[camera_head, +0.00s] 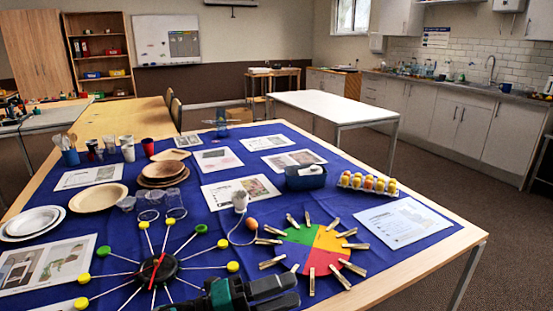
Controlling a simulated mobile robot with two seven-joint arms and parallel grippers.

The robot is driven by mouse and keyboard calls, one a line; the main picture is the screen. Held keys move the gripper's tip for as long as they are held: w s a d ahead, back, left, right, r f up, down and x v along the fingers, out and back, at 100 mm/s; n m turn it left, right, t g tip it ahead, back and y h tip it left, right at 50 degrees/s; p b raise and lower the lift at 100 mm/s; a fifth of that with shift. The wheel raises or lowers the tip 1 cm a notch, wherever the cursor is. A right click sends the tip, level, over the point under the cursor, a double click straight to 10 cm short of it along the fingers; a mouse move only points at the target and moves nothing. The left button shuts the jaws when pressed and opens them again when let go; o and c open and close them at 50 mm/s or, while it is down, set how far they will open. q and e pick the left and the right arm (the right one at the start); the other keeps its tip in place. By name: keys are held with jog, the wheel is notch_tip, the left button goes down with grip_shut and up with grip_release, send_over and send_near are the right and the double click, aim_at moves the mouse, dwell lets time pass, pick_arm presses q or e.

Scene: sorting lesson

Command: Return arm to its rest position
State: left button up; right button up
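My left gripper (287,290) is at the bottom edge of the head view, over the near edge of the blue-covered table (345,210). It is dark with a green part, and its two fingers point right, close together. I see no object between them, but the gap is too unclear to judge. A colour wheel (318,245) ringed with wooden clothespins lies just beyond the fingertips. A black hub (158,268) with spokes and green and yellow ends is to the left of the gripper. My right gripper is not in view.
Plates (98,197), cups and printed sheets cover the left and middle of the table. A dark blue container (305,178) and an egg tray (367,184) with yellow and red balls stand at the right. A white table (330,106) behind is bare.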

pick_arm(q)
jog(key=a+f+n+t+y, duration=0.8)
jog(key=a+n+t+y, duration=0.25)
jog(key=n, duration=0.95)
jog(key=s+a+f+n+g+y+p, duration=0.1)
jog(key=s+a+f+n+g+y, duration=0.4)
jog(key=s+a+f+n, duration=0.3)
jog(key=s+f+n+y, duration=0.1)
jog(key=s+f, duration=0.3)
jog(key=s, duration=0.1)
jog(key=shift+f, duration=0.4)
jog(key=shift+y+p, duration=0.25)
jog(key=shift+p, duration=0.05)
jog(key=shift+n, duration=0.3)
